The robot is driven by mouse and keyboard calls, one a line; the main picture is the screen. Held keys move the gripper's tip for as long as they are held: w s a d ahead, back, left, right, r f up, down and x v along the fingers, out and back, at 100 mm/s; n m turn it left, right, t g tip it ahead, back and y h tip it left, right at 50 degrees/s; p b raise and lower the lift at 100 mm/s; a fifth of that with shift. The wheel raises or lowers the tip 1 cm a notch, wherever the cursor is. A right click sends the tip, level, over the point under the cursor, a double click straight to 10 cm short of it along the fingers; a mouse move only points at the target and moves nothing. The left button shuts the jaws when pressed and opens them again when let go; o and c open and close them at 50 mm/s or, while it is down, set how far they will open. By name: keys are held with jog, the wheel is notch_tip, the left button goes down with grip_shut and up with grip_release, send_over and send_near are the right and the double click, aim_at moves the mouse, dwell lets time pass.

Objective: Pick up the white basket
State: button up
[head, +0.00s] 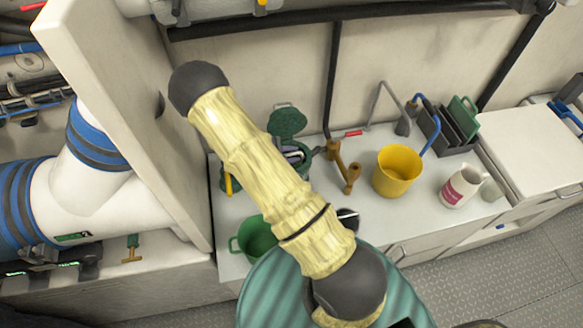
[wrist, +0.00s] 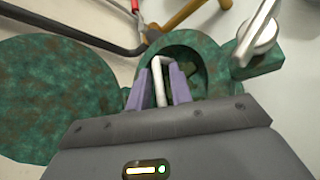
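A white strip (wrist: 161,82), apparently the handle of the white basket, stands up inside a mottled green round housing (wrist: 185,43) in the wrist view. The rest of the basket is hidden by my gripper and the housing wall. My gripper (wrist: 160,82) has its two purple fingers on either side of this strip, very close to it. I cannot tell whether they press on it. In the head view the green housing (head: 314,155) stands on the white counter, partly behind my arm, with its round green lid (head: 287,122) swung open.
A green pot (head: 256,237) is in front. Brown T-handled fittings (head: 350,178) are close beside the housing. A tall pale panel (head: 130,90) rises at left.

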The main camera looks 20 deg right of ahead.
dwell(0.5)
grip_shut()
